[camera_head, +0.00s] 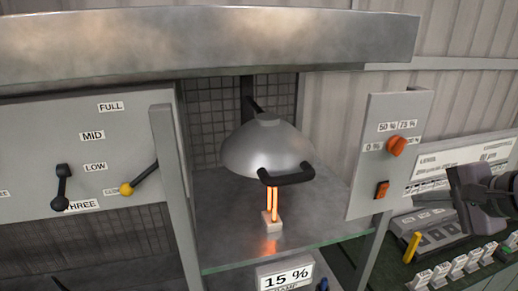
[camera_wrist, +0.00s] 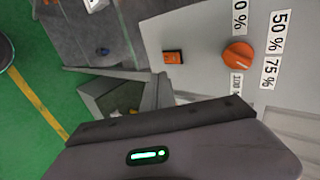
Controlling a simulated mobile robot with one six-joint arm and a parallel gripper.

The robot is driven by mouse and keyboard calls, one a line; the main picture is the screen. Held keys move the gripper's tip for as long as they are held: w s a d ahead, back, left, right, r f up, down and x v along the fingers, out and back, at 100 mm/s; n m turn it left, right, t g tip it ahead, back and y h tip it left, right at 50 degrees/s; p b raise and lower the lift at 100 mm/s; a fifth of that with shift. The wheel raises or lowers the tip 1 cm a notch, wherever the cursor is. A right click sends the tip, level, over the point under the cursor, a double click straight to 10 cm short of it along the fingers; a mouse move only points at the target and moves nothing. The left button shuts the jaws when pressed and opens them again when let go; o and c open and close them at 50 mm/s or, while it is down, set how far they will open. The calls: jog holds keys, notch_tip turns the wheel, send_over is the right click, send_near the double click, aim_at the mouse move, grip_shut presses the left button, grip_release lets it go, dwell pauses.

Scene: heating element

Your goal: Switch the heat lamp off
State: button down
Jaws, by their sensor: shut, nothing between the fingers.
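The heat lamp is a grey metal dome (camera_head: 268,148) with a black handle, and an orange element (camera_head: 272,205) glows beneath it. To its right stands a grey control panel (camera_head: 363,130) with an orange round knob (camera_head: 397,146) among percent labels. Below the knob is a small orange rocker switch (camera_head: 382,189). In the wrist view, the knob (camera_wrist: 238,56) and the rocker switch (camera_wrist: 173,57) both show, with clear space around them. My gripper (camera_head: 457,186) is right of the panel, shut, empty and apart from it.
A "15 %" label (camera_head: 285,277) is on the shelf front below the lamp. A left panel carries a black lever (camera_head: 62,187) and a yellow-tipped lever (camera_head: 127,189). Several white switches and a yellow handle (camera_head: 412,247) stand on the green surface below my gripper.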

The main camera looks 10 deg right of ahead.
aim_at(387, 186)
jog(key=w, duration=0.2)
jog(key=w+f+p, duration=0.1)
jog(key=w, duration=0.1)
jog(key=w+p, duration=0.1)
jog(key=w, duration=0.1)
jog(key=shift+w+a+f, duration=0.2)
jog(key=shift+a+f, duration=0.15)
jog(key=shift+f, duration=0.05)
jog(key=shift+w, duration=0.25)
jog(key=shift+w+b, duration=0.4)
jog(key=shift+b, duration=0.1)
jog(key=shift+w+a+r+p, duration=0.1)
jog(key=shift+r+p, duration=0.05)
jog(key=shift+p, duration=0.15)
jog(key=shift+r, duration=0.15)
